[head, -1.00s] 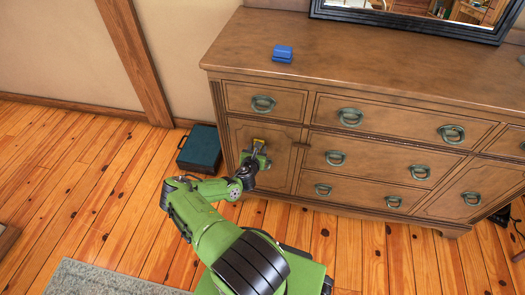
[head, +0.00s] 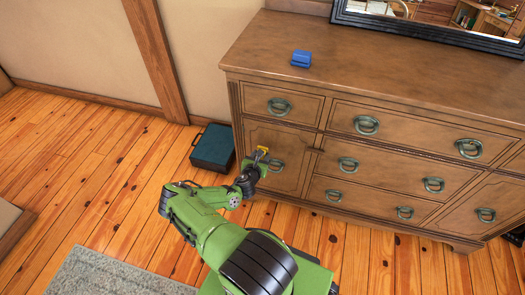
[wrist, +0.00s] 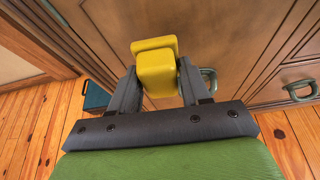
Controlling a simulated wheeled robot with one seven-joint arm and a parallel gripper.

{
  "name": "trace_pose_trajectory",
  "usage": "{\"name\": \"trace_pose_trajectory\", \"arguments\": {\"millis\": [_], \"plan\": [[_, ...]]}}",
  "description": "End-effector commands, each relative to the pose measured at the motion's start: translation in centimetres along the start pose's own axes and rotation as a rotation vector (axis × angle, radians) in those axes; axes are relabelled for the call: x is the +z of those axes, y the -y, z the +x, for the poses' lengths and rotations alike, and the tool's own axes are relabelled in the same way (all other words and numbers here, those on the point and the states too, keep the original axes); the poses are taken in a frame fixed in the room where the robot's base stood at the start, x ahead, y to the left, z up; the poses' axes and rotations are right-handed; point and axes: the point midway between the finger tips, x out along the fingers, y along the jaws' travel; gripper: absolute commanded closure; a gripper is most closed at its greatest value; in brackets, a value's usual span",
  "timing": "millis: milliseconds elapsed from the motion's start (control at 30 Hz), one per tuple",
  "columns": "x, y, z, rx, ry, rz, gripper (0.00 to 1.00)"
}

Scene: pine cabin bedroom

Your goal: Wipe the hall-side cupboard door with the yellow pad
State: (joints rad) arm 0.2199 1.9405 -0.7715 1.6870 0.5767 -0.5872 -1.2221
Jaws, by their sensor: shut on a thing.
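The yellow pad (head: 263,150) is in my gripper (head: 259,160), in front of the cupboard door (head: 288,146) at the left end of the dresser. In the wrist view the pad (wrist: 157,72) sits between the two dark fingers, which are shut on it. Its far face is toward the door (wrist: 222,35); I cannot tell if it touches the wood. The door's ring handle (head: 277,167) is just right of my gripper, and in the wrist view the right finger partly covers the handle (wrist: 208,80).
A dark teal case (head: 212,147) stands on the floor left of the dresser, close to my arm. A blue block (head: 301,58) and a black-framed mirror (head: 430,30) are on the dresser top (head: 400,75). A grey rug (head: 110,275) lies at the lower left.

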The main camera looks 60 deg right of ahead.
Motion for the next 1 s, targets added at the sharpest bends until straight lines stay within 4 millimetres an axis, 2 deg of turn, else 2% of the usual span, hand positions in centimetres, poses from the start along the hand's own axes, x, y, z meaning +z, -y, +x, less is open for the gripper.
{"name": "trace_pose_trajectory", "arguments": {"millis": [200, 467, 767, 1000], "plan": [[-0.7, 0.0, -2.0, 0.0, -0.001, -0.001, 0.78], [-0.8, 0.0, -2.0, 0.0, 0.0, 0.0, 0.78], [-1.8, 0.0, -4.6, 0.0, -0.001, -0.002, 0.78], [-2.0, 0.0, -4.8, -0.001, 0.0, 0.0, 0.78]]}}
